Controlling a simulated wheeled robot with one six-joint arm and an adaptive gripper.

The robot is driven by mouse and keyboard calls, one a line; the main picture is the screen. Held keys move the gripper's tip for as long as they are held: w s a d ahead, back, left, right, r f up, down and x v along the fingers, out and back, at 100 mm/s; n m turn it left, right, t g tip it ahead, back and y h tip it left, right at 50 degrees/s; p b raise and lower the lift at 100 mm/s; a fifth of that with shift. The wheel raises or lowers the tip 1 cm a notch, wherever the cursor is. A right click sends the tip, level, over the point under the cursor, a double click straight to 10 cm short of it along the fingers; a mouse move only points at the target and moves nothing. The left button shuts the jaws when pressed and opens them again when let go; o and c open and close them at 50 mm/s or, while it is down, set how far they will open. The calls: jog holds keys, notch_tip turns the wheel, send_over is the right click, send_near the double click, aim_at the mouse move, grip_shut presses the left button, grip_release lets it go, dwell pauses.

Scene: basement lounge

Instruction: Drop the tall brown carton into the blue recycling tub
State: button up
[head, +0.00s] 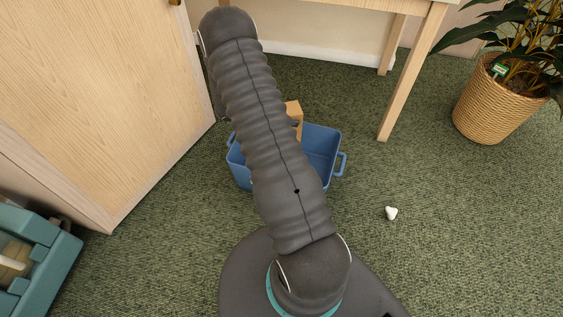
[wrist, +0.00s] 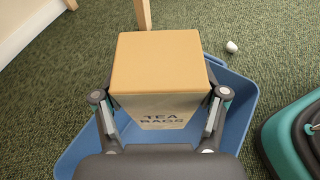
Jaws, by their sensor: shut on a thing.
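The tall brown carton (wrist: 160,62) is held upright in my gripper (wrist: 162,112), one finger on each side, with "TEA BAGS" printed on its near face. In the head view only a small part of the carton (head: 294,111) shows, past the edge of my arm. The blue recycling tub (head: 322,151) stands on the carpet, partly hidden behind my arm. In the wrist view the tub (wrist: 238,92) lies below and around the carton. I cannot tell how far the carton's bottom is above the tub's floor.
A wooden table (head: 408,75) stands behind the tub, and a wooden cabinet (head: 95,90) is at the left. A small white object (head: 391,213) lies on the carpet to the right.

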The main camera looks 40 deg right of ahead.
jog(key=shift+f+b, duration=1.45)
jog(key=shift+f, duration=1.5)
jog(key=o, duration=1.1)
jog(key=v, duration=1.2)
